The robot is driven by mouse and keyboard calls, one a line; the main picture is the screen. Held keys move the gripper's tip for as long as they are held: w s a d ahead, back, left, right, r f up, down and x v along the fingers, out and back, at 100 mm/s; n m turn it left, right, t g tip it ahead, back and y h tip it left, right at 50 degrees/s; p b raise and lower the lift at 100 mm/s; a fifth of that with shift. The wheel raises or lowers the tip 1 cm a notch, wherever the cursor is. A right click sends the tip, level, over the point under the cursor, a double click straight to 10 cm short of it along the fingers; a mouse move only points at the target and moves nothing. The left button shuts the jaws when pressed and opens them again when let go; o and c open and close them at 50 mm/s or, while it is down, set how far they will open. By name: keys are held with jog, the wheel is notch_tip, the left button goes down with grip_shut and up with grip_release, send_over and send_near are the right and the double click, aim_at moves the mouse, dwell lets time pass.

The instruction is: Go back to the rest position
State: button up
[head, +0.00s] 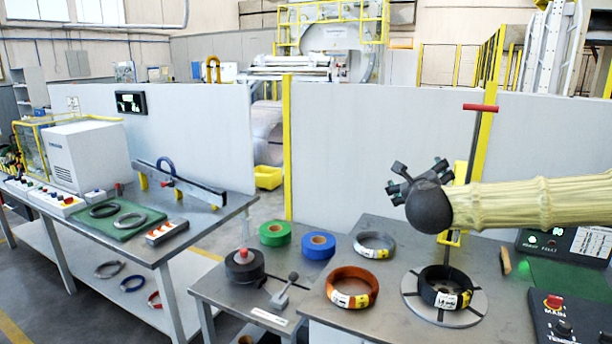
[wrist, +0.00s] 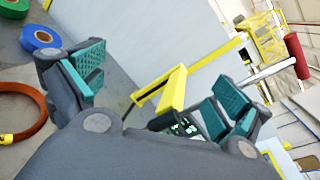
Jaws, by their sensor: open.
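My gripper (head: 408,178) is raised above the right-hand table in the head view, at the end of my arm reaching in from the right. In the wrist view my gripper (wrist: 158,88) has its two teal-padded fingers spread wide apart, with nothing held between them. A black coil with a yellow and white label (head: 445,290) lies on a round grey plate (head: 409,285) below my gripper, apart from it. An orange coil (head: 352,287) and a grey coil (head: 374,244) lie on the table to its left. The orange coil also shows in the wrist view (wrist: 38,123).
A thin post with a red handle (head: 480,107) stands close to my gripper. Green tape (head: 275,233), blue tape (head: 318,245) and a black roll (head: 244,267) sit on the small table. A control box (head: 570,310) is at right. A grey partition (head: 370,150) stands behind.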

jog(key=s+a+f+n+g+y, duration=0.1)
jog(key=a+f+n, duration=0.2)
jog(key=f, duration=0.4)
jog(key=a+f+n+y, duration=0.1)
jog(key=a+f+n, duration=0.25)
jog(key=f, duration=0.35)
jog(key=s+a+f+n+g+y, duration=0.15)
jog(key=s+f+n, duration=0.3)
jog(key=f, duration=0.55)
jog(key=s+a+f+n+g+y, duration=0.1)
jog(key=s+a+f+n+g, duration=0.3)
jog(key=f, duration=0.6)
jog(key=s+a+f+n+y, duration=0.1)
jog(key=s+a+f+n, duration=0.15)
jog(key=s+f, duration=0.55)
jog(key=s+d+f+n+g, duration=0.3)
jog(key=s+f, duration=0.4)
jog(key=s, duration=0.4)
jog(key=s+d+f+n+g, duration=0.3)
jog(key=s+f+n, duration=0.3)
jog(key=s, duration=0.5)
jog(key=s+d+f+n+g+h, duration=0.1)
jog(key=s+d+f+n+g, duration=0.2)
jog(key=s+f+n, duration=0.2)
jog(key=s+f, duration=0.3)
jog(key=s, duration=0.3)
jog(key=shift+d+f, duration=0.3)
jog(key=shift+f, duration=0.1)
jog(key=shift+n+g, duration=0.25)
jog(key=shift+s+d, duration=0.1)
